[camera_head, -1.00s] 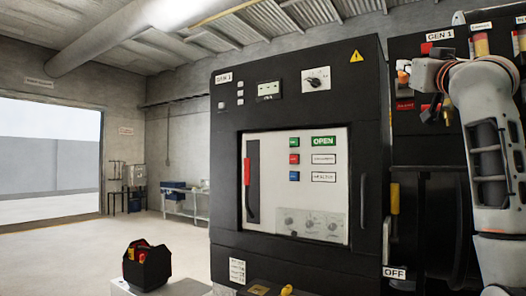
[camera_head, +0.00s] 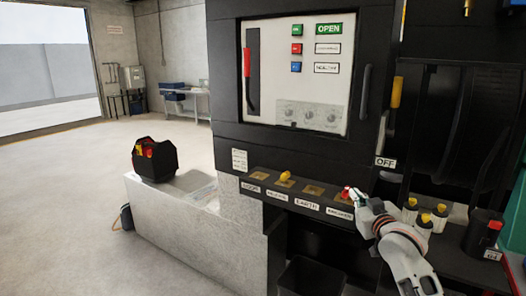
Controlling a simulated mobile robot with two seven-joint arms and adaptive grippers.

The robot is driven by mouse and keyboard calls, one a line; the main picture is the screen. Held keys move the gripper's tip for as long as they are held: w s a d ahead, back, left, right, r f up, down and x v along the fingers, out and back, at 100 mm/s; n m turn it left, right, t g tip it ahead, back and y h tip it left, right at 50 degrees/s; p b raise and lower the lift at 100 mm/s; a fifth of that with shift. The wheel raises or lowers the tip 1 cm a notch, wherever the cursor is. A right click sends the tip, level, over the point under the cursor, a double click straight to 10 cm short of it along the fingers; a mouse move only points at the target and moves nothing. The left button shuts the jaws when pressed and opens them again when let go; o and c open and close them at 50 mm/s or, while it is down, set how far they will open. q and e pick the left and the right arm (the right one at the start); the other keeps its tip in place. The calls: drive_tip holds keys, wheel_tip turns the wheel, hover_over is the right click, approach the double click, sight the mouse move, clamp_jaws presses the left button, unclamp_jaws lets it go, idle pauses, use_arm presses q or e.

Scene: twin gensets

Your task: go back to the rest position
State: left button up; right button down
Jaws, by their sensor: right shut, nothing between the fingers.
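My right gripper (camera_head: 357,194) is shut and empty. It is at the right end of the labelled ledge (camera_head: 298,197) under the black cabinet, beside a small red item. I cannot tell whether it touches that item. My right arm comes in from the lower right. My left gripper is not in view.
The black cabinet (camera_head: 222,85) with its white panel (camera_head: 320,95) stands close ahead. Several yellow-topped black items (camera_head: 423,222) stand right of my arm. A black case (camera_head: 155,160) sits on a concrete block (camera_head: 160,212). Floor at the left is clear.

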drive_tip(key=s+a+f+g, duration=0.2)
drive_tip(key=s+f, duration=0.6)
drive_tip(key=f, duration=0.4)
drive_tip(key=s+a+f+g, duration=0.1)
drive_tip(key=s+a+f, duration=0.1)
drive_tip(key=s+f, duration=0.9)
drive_tip(key=s+a+f+g+y, duration=0.1)
drive_tip(key=s+a+f, duration=0.1)
drive_tip(key=s+f, duration=0.6)
drive_tip(key=s+a+f+n+g, duration=0.1)
drive_tip(key=s+a+f+g, duration=0.1)
drive_tip(key=s+f, duration=0.6)
drive_tip(key=s, duration=0.7)
drive_tip(key=shift+s+y, duration=0.2)
drive_tip(key=shift+y, duration=0.2)
